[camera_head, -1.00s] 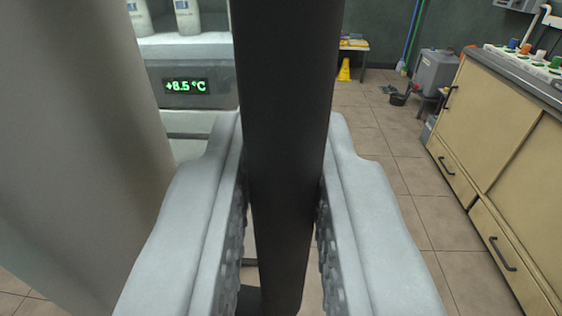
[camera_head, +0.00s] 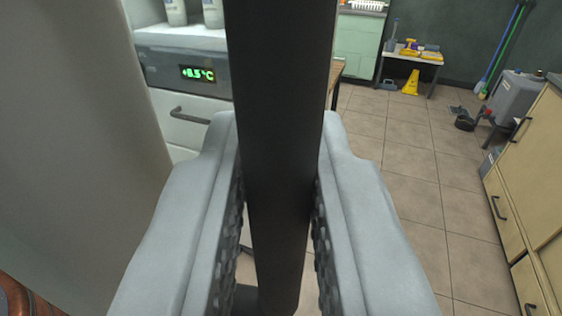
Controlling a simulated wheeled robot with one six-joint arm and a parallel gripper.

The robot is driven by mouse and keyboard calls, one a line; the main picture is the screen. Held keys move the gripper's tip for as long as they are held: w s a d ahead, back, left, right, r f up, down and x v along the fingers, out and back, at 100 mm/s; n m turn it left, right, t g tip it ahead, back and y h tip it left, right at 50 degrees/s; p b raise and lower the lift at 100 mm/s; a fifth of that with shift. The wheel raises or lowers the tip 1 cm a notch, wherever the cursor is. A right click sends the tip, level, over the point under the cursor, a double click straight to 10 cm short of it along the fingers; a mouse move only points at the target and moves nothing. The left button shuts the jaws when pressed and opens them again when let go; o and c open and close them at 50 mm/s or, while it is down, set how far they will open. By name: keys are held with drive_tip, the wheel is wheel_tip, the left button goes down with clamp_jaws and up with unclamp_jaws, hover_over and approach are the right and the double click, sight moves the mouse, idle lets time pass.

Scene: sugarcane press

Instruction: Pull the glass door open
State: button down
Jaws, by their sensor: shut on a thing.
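My gripper (camera_head: 279,200) is shut on a dark upright bar, the door handle (camera_head: 282,90), which runs from the top of the picture down between the two pale fingers. A broad grey, blurred upright surface (camera_head: 75,130) fills the left side; it looks like the door's edge or frame, but I cannot tell which. Behind it stands a white cabinet with a grey panel and a green temperature display (camera_head: 198,74). White bottles (camera_head: 213,14) stand on a shelf above the display. The glass itself cannot be made out.
A beige cabinet (camera_head: 537,170) with black handles stands at the right. A small table (camera_head: 412,54) with a yellow wet-floor sign (camera_head: 411,82) stands at the back. A grey container (camera_head: 517,97) is at the back right. The tiled floor (camera_head: 430,200) between is clear.

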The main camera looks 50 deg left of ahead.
idle(0.3)
drive_tip(key=c, duration=1.7)
unclamp_jaws()
drive_tip(key=v, duration=1.7)
drive_tip(key=shift+d, duration=0.2)
